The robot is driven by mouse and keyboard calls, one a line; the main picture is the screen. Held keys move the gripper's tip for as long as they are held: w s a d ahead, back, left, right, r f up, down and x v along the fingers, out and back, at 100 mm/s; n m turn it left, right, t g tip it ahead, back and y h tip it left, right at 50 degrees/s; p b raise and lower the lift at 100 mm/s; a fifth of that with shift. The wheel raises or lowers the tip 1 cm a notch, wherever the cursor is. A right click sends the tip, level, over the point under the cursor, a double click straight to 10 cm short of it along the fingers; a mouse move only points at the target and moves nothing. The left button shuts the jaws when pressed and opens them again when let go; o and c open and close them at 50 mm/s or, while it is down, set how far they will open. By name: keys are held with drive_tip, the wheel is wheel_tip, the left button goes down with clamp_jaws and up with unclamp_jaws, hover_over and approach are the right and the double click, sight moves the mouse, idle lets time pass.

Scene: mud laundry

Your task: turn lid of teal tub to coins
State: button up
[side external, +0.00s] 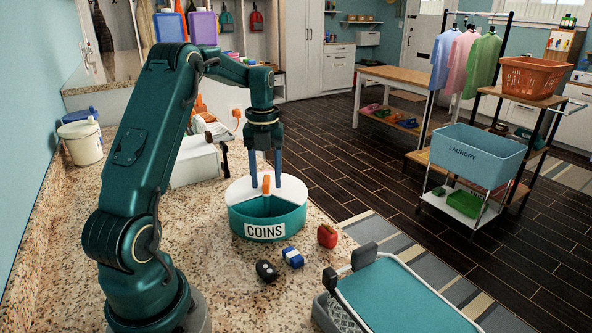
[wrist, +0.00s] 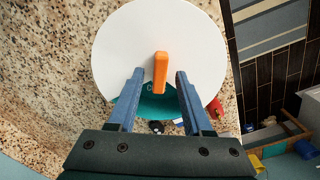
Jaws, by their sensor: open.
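The teal tub (side external: 292,224) stands on the speckled counter with a white "COINS" label (side external: 265,231) on its front. Its round white lid (side external: 240,190) has an upright orange handle (side external: 266,185). The lid's wedge-shaped opening faces the label side and shows the teal inside. In the wrist view the lid (wrist: 120,50) fills the upper middle, with the orange handle (wrist: 160,75) pointing down toward the opening. My gripper (side external: 266,180) is open above the lid, its blue fingers on either side of the handle. In the wrist view, gaps show between both fingers and the handle.
A black object (side external: 266,271), a blue-and-white item (side external: 292,257) and a red item (side external: 327,236) lie in front of the tub. A teal-topped tray (side external: 395,295) is at the lower right. A white box (side external: 195,163) stands behind, and a white bucket (side external: 82,145) at left.

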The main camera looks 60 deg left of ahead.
sight(266, 180)
drive_tip(key=shift+r, duration=0.1)
drive_tip(key=shift+r, duration=2.45)
